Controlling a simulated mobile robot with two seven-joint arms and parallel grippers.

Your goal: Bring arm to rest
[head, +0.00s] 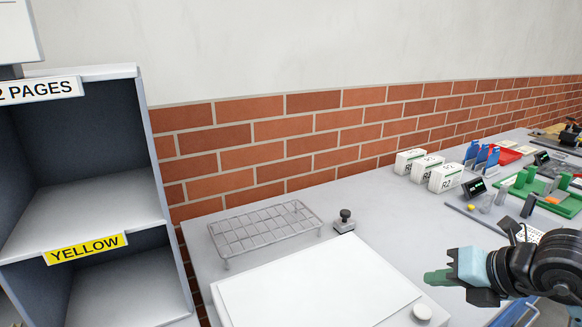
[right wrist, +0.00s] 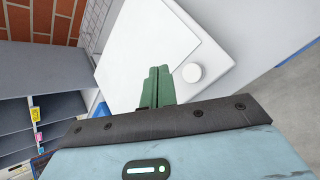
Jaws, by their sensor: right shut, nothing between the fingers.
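My right gripper (head: 437,277) comes in from the lower right of the head view, with green fingers and a pale blue body. It is shut and empty, above the right side of the white sheet. In the right wrist view its green fingers (right wrist: 158,87) are together, with the white sheet (right wrist: 150,40) and a round white knob (right wrist: 192,72) beyond them. My left gripper is not in view.
A grey shelf unit (head: 80,205) with a yellow label stands at the left. A wire rack (head: 262,228), a small black-knobbed device (head: 345,222) and white boxes (head: 445,177) sit on the table (head: 375,220). Green fixtures (head: 560,200) crowd the right. A brick wall (head: 300,130) runs behind.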

